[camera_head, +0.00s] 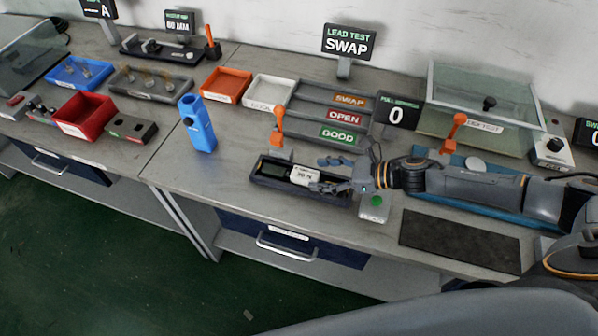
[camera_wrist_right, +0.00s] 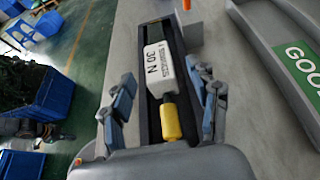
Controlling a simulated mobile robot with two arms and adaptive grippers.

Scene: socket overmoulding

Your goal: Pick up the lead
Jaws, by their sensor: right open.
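No part is plainly recognisable as the lead. My right gripper (camera_head: 330,174) is open at the right end of a dark test fixture (camera_head: 262,177) on the bench. In the right wrist view the gripper (camera_wrist_right: 167,98) has its two fingers apart, either side of a narrow black channel. A white block marked "30 N" (camera_wrist_right: 159,66) lies in the channel, with a yellow cylinder (camera_wrist_right: 171,120) at its near end, between the fingers. The white block also shows in the head view (camera_head: 304,174); the cylinder is hidden there. My left gripper is not in view.
An orange lever (camera_head: 278,126) stands behind the fixture. Trays marked SWAP, OPEN and GOOD (camera_head: 338,135) lie further back. A blue upright holder (camera_head: 198,127) stands to the left. A small box with a green button (camera_head: 374,208) and a black mat (camera_head: 460,241) are near the front edge.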

